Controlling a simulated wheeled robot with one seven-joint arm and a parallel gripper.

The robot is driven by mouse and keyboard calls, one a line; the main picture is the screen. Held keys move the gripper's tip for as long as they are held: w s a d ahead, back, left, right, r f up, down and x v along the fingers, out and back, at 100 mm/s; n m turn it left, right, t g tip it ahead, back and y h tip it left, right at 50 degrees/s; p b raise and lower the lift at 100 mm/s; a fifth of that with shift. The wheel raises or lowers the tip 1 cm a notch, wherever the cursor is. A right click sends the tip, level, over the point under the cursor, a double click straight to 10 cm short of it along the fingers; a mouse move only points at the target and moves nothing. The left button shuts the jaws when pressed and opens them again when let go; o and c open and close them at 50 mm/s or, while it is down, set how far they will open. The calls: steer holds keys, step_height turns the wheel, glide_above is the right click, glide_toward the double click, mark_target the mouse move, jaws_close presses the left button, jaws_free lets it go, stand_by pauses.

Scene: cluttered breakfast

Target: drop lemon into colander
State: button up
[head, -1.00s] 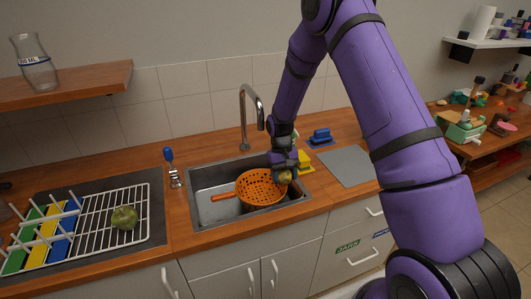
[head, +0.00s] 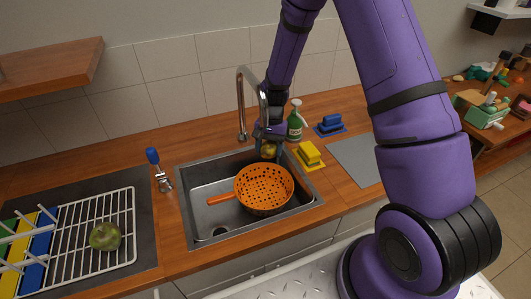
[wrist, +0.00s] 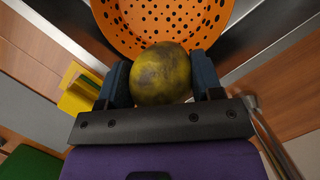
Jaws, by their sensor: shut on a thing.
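The lemon (wrist: 160,74), yellow with dark blotches, is held between the two fingers of my gripper (wrist: 162,82) in the wrist view. In the head view my gripper (head: 270,146) is at the back edge of the sink, with the lemon (head: 268,151) showing at its tip. The orange colander (head: 264,189) with round holes and an orange handle sits in the sink. The lemon is behind the colander in the head view, and the colander (wrist: 130,40) lies just past the lemon in the wrist view. The colander looks empty where its inside shows.
The metal sink (head: 207,186) has a tall faucet (head: 241,110) close to my gripper. A green bottle (head: 295,124), a yellow block (head: 309,154) and a blue block (head: 330,122) stand to the right. A green fruit (head: 105,236) lies on the white rack (head: 70,262).

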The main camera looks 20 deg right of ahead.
steer(key=s+a+r+m+t+y, duration=0.1)
steer(key=s+a+r+m+t, duration=0.2)
steer(key=m, duration=0.4)
step_height(320, 180, down, 7)
steer(key=s+g, duration=0.1)
steer(key=shift+d+f, duration=0.15)
steer(key=o, duration=1)
steer(key=v, duration=1)
steer(key=shift+w+d+r, duration=0.2)
steer(key=shift+r, duration=0.15)
